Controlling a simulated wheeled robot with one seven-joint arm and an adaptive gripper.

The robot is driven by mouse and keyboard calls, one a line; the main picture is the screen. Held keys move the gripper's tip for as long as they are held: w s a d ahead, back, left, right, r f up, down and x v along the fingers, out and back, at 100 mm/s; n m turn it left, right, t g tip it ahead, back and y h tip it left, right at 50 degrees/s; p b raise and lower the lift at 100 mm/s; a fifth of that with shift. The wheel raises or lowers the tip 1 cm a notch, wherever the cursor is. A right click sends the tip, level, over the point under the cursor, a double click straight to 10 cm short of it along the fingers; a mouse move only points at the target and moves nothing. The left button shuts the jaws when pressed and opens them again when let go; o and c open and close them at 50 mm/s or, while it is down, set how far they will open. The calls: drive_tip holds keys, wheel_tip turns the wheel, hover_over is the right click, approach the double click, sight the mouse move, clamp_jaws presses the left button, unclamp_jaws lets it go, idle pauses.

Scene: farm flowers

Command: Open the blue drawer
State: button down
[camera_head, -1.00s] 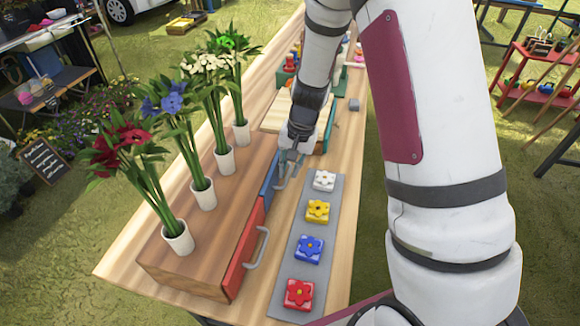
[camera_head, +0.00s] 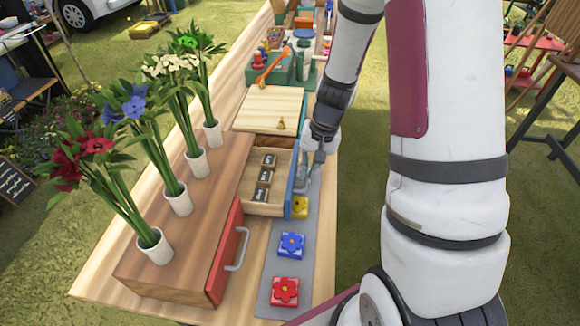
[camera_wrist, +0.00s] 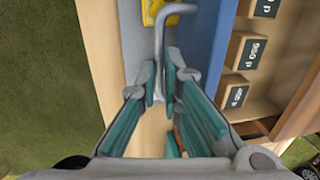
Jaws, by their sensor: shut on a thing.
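The blue drawer (camera_head: 293,183) is pulled out of the wooden cabinet (camera_head: 190,235), and its inside shows. Several small labelled wooden blocks (camera_head: 264,178) lie in it. My gripper (camera_head: 315,165) is at the drawer's front, partly hidden by my arm. In the wrist view my gripper (camera_wrist: 161,95) has its fingers closed around the drawer's grey handle (camera_wrist: 160,45), beside the blue front (camera_wrist: 207,45). The wrist view also shows the blocks (camera_wrist: 240,50) inside the drawer.
A red drawer (camera_head: 225,252) with a grey handle is nearby. Flower blocks, yellow (camera_head: 300,207), blue (camera_head: 291,245) and red (camera_head: 285,291), sit on a grey mat (camera_head: 268,298). Several flower vases (camera_head: 155,246) stand on the cabinet. A pale board (camera_head: 270,108) lies behind.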

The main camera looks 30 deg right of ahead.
drive_tip(key=shift+s+d, duration=0.15)
drive_tip(key=shift+d, duration=0.2)
drive_tip(key=c, duration=2)
unclamp_jaws()
wheel_tip(320, 180, up, 12)
drive_tip(key=s+d, duration=0.1)
drive_tip(key=shift+d, duration=0.35)
drive_tip(key=shift+s+f, duration=0.1)
